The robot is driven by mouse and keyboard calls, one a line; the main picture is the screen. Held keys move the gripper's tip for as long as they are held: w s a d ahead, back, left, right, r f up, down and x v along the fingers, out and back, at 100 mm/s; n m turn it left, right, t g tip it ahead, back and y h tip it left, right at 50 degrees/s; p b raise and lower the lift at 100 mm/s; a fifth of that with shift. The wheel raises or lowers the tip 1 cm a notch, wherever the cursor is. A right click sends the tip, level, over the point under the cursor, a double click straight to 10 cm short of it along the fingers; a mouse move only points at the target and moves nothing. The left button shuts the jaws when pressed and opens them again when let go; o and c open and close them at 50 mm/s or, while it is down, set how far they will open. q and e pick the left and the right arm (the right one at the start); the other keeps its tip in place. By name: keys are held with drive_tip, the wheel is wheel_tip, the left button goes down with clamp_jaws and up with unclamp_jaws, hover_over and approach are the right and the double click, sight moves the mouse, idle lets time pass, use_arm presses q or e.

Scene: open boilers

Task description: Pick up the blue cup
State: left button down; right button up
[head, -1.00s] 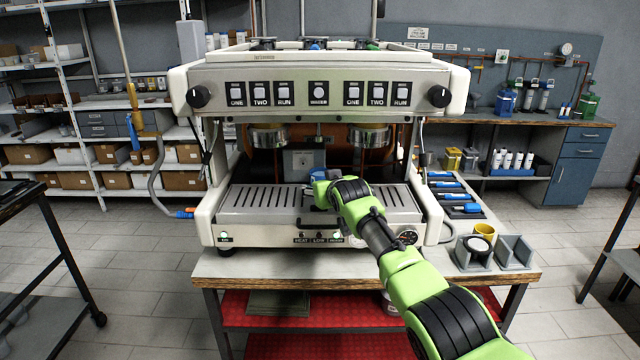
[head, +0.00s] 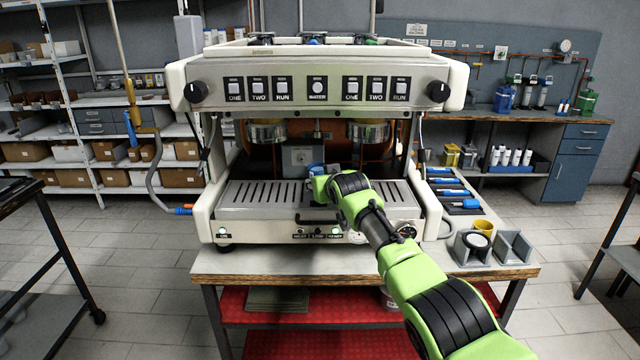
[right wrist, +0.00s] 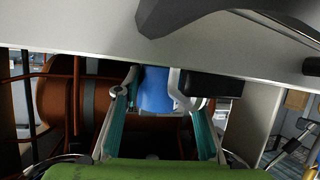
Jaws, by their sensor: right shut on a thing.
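The blue cup (head: 315,169) shows in the head view above the drip tray (head: 250,194) of the coffee machine, partly hidden behind my right wrist. In the right wrist view the blue cup (right wrist: 156,90) sits between the two fingers of my right gripper (right wrist: 168,98), which is shut on it. A white piece, perhaps the cup's handle, shows beside its right side. In the head view my right gripper (head: 312,186) is mostly hidden by my own arm. I cannot tell whether the cup touches the tray. My left gripper is not in view.
The machine's two group heads (head: 368,132) hang above the tray. A yellow cup (head: 483,227) and grey metal holders (head: 513,248) stand on the table at the right, near a row of blue-handled tools (head: 450,194). Shelves stand at the back left.

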wheel_tip(320, 180, up, 2)
drive_tip(key=shift+w+d+r+b, duration=0.1)
drive_tip(key=shift+r+b, duration=0.1)
drive_tip(key=shift+b, duration=0.45)
drive_tip(key=s+r+b, duration=0.3)
drive_tip(key=s+r, duration=0.8)
drive_tip(key=s, duration=0.3)
drive_tip(key=shift+a, duration=0.2)
drive_tip(key=shift+d, duration=0.15)
drive_tip(key=shift+s+d+p, duration=0.1)
drive_tip(key=shift+d+p, duration=0.35)
drive_tip(key=shift+d, duration=2.2)
